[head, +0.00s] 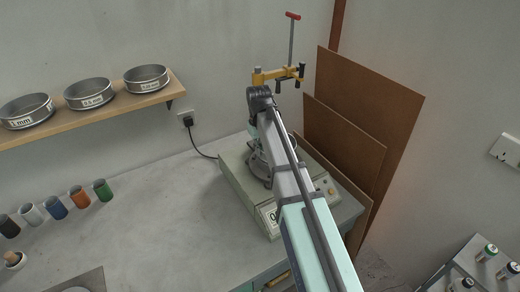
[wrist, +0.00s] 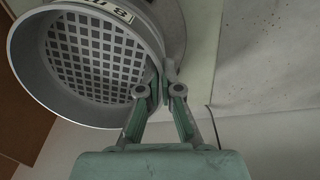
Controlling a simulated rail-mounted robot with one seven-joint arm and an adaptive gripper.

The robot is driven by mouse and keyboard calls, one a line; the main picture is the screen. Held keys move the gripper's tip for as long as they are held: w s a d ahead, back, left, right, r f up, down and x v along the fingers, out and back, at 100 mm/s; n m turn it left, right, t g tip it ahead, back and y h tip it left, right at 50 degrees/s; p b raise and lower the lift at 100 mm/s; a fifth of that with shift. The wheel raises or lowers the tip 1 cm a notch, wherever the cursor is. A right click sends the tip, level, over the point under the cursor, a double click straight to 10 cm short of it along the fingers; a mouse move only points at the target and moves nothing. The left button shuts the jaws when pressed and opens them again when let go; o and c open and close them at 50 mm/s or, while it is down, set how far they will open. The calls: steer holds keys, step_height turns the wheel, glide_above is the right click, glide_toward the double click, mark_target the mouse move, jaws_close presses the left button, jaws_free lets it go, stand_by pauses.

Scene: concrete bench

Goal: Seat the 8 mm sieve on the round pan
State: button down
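The 8 mm sieve (wrist: 95,60), a grey metal ring with a coarse square-hole mesh, fills the upper left of the wrist view; its label is partly cut off at the top. My gripper (wrist: 163,78) has its fingertips on either side of the sieve's right rim and appears closed on the wall. A grey round surface (wrist: 174,28) shows behind the sieve; I cannot tell whether it is the round pan or whether they touch. In the head view my arm hides most of the gripper and sieve at the pale shaker machine (head: 240,190).
A yellow clamp bar (head: 275,76) with a red-topped rod stands above the machine. Brown boards (head: 365,110) lean behind it. Three sieves (head: 90,93) sit on the wall shelf (head: 120,107). Several coloured cups (head: 79,197) stand at left; the bench (head: 150,220) between is clear.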

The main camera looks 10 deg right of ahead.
steer(key=shift+f, duration=0.55)
stand_by(0.5)
steer(key=c, duration=1.2)
jaws_free()
steer(key=shift+c, duration=0.2)
step_height(320, 180, up, 12)
steer(key=shift+a, duration=0.1)
